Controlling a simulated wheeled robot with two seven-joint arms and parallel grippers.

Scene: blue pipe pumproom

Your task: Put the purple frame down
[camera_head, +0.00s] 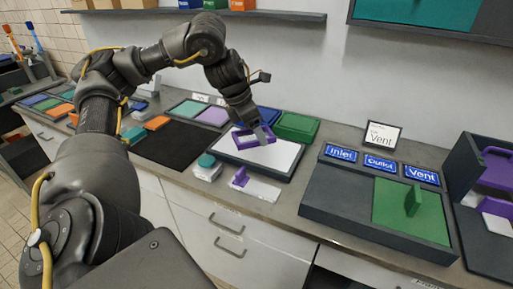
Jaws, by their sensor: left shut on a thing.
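The purple frame (243,145) is at the white-topped dark tray (282,158) on the counter, over its left back part. My left gripper (262,134) comes down from above and is shut on the frame. The fingers hide part of the frame. I cannot tell whether the frame touches the white surface or hangs just above it. My right gripper is not in view.
A green box (297,127) and a blue one stand behind the tray. A small purple piece (240,178) and a teal-topped block (206,163) are in front. A dark panel with blue labels (380,163) is at right. A black mat (165,144) lies clear at left.

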